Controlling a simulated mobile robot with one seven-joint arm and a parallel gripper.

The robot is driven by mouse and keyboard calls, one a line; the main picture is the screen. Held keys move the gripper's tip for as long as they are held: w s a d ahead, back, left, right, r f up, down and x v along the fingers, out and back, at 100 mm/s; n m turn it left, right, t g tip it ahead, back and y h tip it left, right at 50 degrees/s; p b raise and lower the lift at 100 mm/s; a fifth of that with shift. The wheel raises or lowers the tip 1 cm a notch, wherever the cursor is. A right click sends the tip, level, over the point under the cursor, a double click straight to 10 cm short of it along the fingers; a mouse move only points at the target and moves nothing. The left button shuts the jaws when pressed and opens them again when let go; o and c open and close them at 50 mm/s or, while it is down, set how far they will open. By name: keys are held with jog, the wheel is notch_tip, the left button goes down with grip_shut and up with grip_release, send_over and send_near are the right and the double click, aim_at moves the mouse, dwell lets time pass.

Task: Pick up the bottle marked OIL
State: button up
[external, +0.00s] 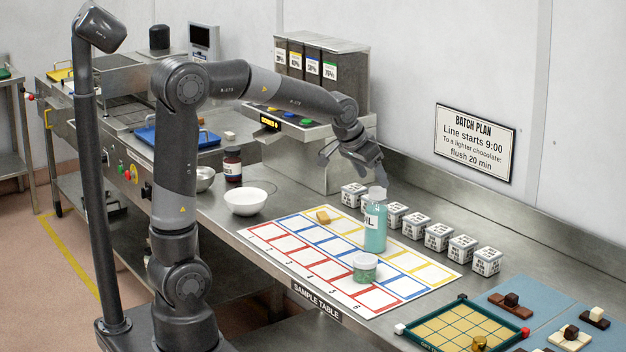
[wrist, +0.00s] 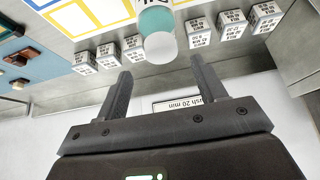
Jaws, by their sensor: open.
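The bottle marked OIL (external: 375,232) stands upright on the sample mat (external: 290,262), with teal contents, a white label and a pale cap. Only the end of its label lettering shows in the external view. In the wrist view the bottle (wrist: 156,25) is at the top centre, its cap towards me. My gripper (external: 358,168) is just above and to the left of the bottle's cap in the external view. In the wrist view my gripper (wrist: 158,78) has its two fingers wide apart with nothing between them; the bottle lies beyond the fingertips.
White printed cubes (external: 438,237) stand in a row behind the bottle, close to it on both sides. A tan block (external: 323,217) and a white bowl (external: 246,201) are to the left. A game board (external: 450,330) is front right.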

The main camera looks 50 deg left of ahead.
aim_at(376, 189)
jog(key=shift+s+x, duration=0.2)
jog(key=shift+x, duration=2.95)
jog(key=shift+a, duration=0.15)
grip_shut()
